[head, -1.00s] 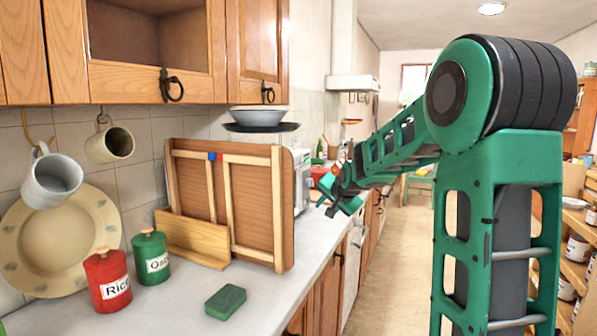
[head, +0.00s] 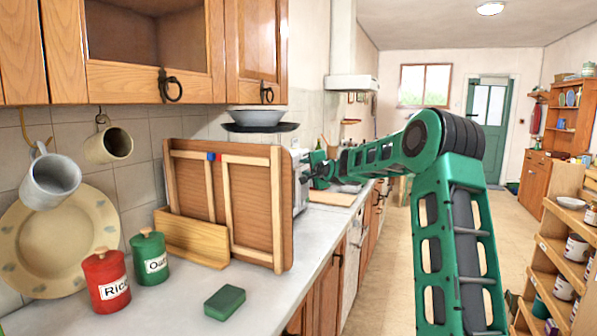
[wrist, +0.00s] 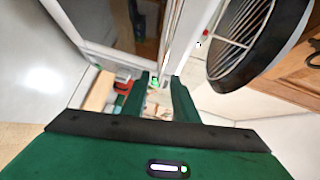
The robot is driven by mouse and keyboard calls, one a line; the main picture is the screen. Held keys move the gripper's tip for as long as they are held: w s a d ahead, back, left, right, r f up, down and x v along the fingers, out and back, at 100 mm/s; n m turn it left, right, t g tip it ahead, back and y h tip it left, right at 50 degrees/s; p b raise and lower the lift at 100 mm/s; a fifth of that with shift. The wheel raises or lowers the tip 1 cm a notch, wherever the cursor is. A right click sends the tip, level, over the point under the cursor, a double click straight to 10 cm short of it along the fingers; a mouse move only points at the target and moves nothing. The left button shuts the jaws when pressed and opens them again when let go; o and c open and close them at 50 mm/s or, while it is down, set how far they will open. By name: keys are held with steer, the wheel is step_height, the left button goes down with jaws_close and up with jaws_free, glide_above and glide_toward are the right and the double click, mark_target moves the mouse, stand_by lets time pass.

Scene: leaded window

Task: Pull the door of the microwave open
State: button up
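The microwave (head: 300,183) is a white box on the counter, mostly hidden behind a wooden board in the head view. In the wrist view a dark glass panel in a white frame (wrist: 95,51), seemingly its door, fills the upper left. How far the door stands open I cannot tell. My gripper (head: 312,172) is at the microwave's front in the head view. In the wrist view my gripper (wrist: 164,80) has its two green fingers apart, with background showing between them. The fingertips are close to the edge of the white body. The handle is not clear to me.
A wooden board (head: 250,205) stands before the microwave. Red (head: 106,282) and green (head: 151,258) canisters and a green sponge (head: 225,302) are on the counter. The aisle floor (head: 388,270) is clear.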

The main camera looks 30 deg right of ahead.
steer(key=shift+w+d+f, duration=0.1)
steer(key=shift+w+f, duration=0.05)
steer(key=shift+w, duration=0.85)
steer(key=shift+w+d+f, duration=0.1)
steer(key=shift+w+f, duration=0.05)
steer(key=shift+w, duration=0.85)
jaws_close()
steer(key=shift+f, duration=0.2)
